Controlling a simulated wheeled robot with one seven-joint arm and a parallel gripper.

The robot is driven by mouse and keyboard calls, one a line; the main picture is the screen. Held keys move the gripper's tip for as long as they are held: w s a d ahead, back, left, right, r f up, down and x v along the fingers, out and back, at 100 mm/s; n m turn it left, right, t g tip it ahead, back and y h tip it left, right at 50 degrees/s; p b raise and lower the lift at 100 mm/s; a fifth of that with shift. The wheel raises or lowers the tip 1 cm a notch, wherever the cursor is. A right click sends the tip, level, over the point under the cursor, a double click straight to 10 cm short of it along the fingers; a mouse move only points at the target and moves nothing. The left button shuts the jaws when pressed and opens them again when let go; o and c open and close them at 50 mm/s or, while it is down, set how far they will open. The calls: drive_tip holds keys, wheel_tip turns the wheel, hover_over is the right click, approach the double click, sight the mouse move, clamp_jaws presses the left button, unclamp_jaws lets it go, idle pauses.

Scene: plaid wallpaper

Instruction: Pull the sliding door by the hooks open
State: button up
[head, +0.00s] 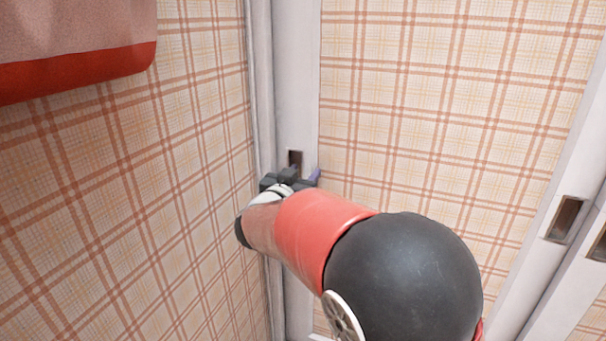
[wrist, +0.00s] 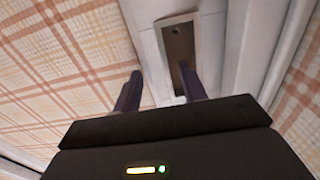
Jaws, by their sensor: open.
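The sliding door (head: 440,90) has a plaid panel in a white frame. Its left white stile (head: 296,80) carries a recessed dark pull (head: 295,158), which also shows in the wrist view (wrist: 179,42). My gripper (head: 291,179) is at this pull, just below it in the head view, and partly hides it. In the wrist view my gripper (wrist: 160,69) is open, with the fingers apart. The right finger overlaps the lower part of the recess; the left finger is beside the stile, over the plaid side. I cannot tell whether the right finger is inside the recess. No hooks are clearly visible.
A plaid wall (head: 130,190) meets the door frame close to the left of my gripper. A pink and red hanging thing (head: 80,40) is at upper left. Another recessed pull (head: 565,218) is on the white stile at right, with a further one at the right edge.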

drive_tip(key=shift+w, duration=0.15)
clamp_jaws()
drive_tip(key=shift+d, duration=0.15)
